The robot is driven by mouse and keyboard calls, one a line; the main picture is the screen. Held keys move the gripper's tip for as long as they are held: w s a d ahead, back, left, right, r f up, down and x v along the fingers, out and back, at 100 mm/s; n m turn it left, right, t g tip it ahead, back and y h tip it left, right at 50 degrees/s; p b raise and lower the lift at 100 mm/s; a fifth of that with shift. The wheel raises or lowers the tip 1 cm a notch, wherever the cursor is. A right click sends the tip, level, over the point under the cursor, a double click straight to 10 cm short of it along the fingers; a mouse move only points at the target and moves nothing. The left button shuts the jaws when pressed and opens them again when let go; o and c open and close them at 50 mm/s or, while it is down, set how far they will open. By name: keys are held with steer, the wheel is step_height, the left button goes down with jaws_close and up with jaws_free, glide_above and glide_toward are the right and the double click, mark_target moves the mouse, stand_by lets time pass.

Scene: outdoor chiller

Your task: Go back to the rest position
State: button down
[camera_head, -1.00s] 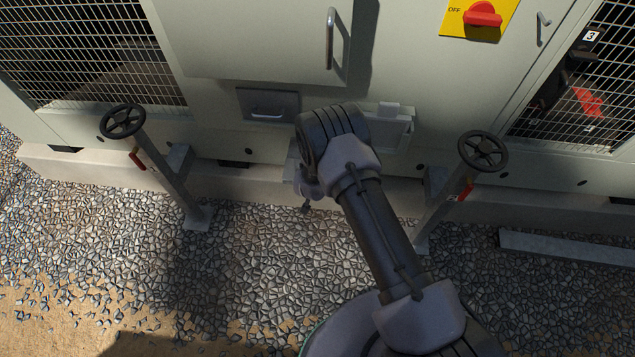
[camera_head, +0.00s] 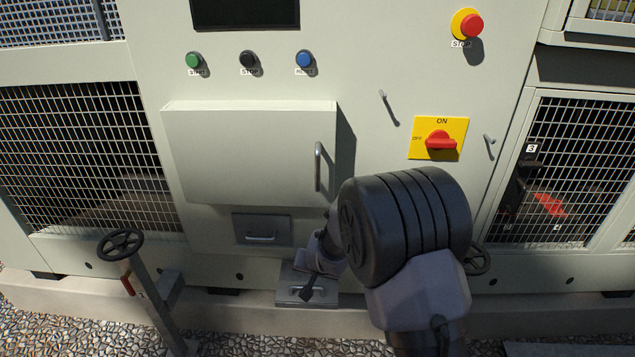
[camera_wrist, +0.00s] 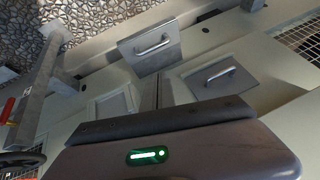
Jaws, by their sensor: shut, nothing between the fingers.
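My gripper (camera_head: 312,280) hangs at the left end of my bent arm in the camera_head view, low in front of the pale chiller cabinet (camera_head: 400,40). It is shut and empty. Its dark tip overlaps a grey panel with a handle (camera_head: 328,296) near the cabinet's foot; I cannot tell whether they touch. The camera_wrist view shows the gripper's broad housing with a lit green indicator, but its fingertips are not clear there. My thick black arm joint hides part of the cabinet front.
A protruding box with a bar handle (camera_head: 250,150) is left of my arm, above a small handled drawer (camera_head: 262,231). A red rotary switch (camera_head: 440,141) sits above my arm. Handwheels stand at left (camera_head: 120,245) and right (camera_head: 477,260). Gravel (camera_head: 70,325) lies in front.

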steer(key=s+d+r+m, duration=0.1)
steer(key=s+d+r, duration=0.3)
steer(key=s+r, duration=0.55)
steer(key=s+d+r, duration=0.3)
steer(key=s+r, duration=0.3)
steer(key=r, duration=0.7)
steer(key=s+d+r, duration=0.1)
steer(key=s+d, duration=0.1)
steer(key=s, duration=0.7)
steer(key=s+d+r+m, duration=0.1)
steer(key=s+d, duration=0.1)
steer(key=s, duration=0.7)
steer(key=shift+d+r+m, duration=0.15)
steer(key=shift+d+m, duration=0.15)
steer(key=shift+d, duration=0.05)
steer(key=shift+s, duration=0.1)
